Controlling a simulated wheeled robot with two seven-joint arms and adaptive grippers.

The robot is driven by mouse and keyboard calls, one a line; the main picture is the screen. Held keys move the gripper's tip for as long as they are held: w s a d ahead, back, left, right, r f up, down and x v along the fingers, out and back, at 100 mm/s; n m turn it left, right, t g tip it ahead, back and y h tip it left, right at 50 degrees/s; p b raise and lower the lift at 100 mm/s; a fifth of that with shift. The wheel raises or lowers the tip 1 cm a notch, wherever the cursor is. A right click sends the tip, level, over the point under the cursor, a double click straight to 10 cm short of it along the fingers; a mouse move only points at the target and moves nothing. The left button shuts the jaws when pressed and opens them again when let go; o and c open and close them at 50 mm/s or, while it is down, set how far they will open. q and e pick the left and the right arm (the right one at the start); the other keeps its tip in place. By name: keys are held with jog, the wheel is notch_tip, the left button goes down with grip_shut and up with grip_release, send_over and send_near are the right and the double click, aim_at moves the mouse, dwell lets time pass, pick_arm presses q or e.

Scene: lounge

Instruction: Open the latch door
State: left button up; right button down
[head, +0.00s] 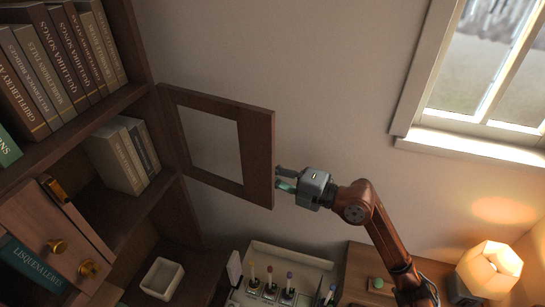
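A brown wooden framed door (257,160) with a pale centre panel or opening stands swung out from the right side of the bookcase, its left edge at the bookcase. A second wooden panel (30,213) with brass knobs (57,246) is at the lower left; I cannot tell which one carries the latch. My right gripper (281,179) is just right of the framed door's free edge. Its two fingers are apart, with nothing visible between them. I cannot tell whether the fingertips touch the door. My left gripper is not in view.
The bookcase (122,100) holds several books. A small white square bowl (162,278) sits low at left. A lit lamp (490,268) is at lower right. The wall around the door is clear.

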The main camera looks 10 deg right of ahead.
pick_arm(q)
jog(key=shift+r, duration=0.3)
pick_arm(e)
jog(key=shift+s+a+f, duration=0.1)
jog(key=shift+s+a, duration=0.05)
jog(key=shift+s, duration=0.05)
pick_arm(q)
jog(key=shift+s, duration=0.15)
pick_arm(e)
jog(key=c, duration=1.8)
grip_release()
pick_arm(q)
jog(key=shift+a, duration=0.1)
pick_arm(e)
jog(key=shift+s, duration=0.1)
jog(key=shift+s+d, duration=0.15)
jog(key=shift+d, duration=0.2)
jog(key=v, duration=1.1)
jog(key=shift+s, duration=0.15)
